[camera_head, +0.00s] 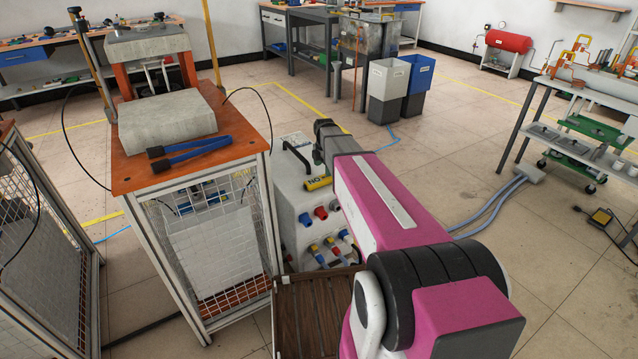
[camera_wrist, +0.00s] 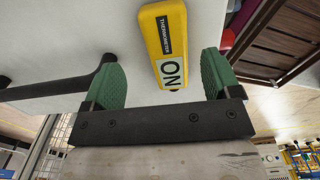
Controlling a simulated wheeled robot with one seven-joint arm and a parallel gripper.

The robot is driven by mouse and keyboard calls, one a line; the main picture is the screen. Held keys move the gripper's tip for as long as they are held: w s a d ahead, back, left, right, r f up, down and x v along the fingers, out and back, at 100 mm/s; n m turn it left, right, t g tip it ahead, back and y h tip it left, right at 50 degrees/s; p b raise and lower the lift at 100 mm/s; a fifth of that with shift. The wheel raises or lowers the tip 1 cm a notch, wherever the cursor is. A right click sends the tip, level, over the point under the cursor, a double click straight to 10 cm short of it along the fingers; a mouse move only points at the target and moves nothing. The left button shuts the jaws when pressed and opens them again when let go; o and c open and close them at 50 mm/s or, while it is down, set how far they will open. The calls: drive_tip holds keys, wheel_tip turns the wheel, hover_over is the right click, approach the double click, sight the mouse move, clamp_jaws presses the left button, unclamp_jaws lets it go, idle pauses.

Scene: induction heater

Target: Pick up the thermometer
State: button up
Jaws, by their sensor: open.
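The thermometer is a yellow bar with a black "THERMOMETER" label and a white panel reading "ON". In the wrist view the thermometer (camera_wrist: 168,42) lies on a pale flat surface between the two green finger pads. My gripper (camera_wrist: 163,80) is open and its fingers straddle the thermometer's near end with gaps on both sides. In the head view the thermometer (camera_head: 318,183) lies at the front edge of the top of a grey-white machine (camera_head: 290,200), just below my gripper (camera_head: 322,155). I cannot tell the exact height of the fingers above it.
A dark handle (camera_wrist: 75,85) on the machine's top lies beside the left finger. An orange-topped bench (camera_head: 240,135) with a grey block (camera_head: 168,120) and blue pliers-like tool (camera_head: 190,150) stands to the left. A brown slatted crate (camera_head: 312,310) stands in front of the machine.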

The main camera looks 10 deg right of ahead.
sight(324, 177)
drive_tip(key=shift+s+a+f, duration=0.1)
drive_tip(key=shift+s+f, duration=0.15)
drive_tip(key=shift+f, duration=1.1)
drive_tip(key=shift+s+f, duration=0.2)
drive_tip(key=shift+f, duration=1.15)
drive_tip(key=c, duration=1.1)
drive_tip(key=shift+r, duration=0.1)
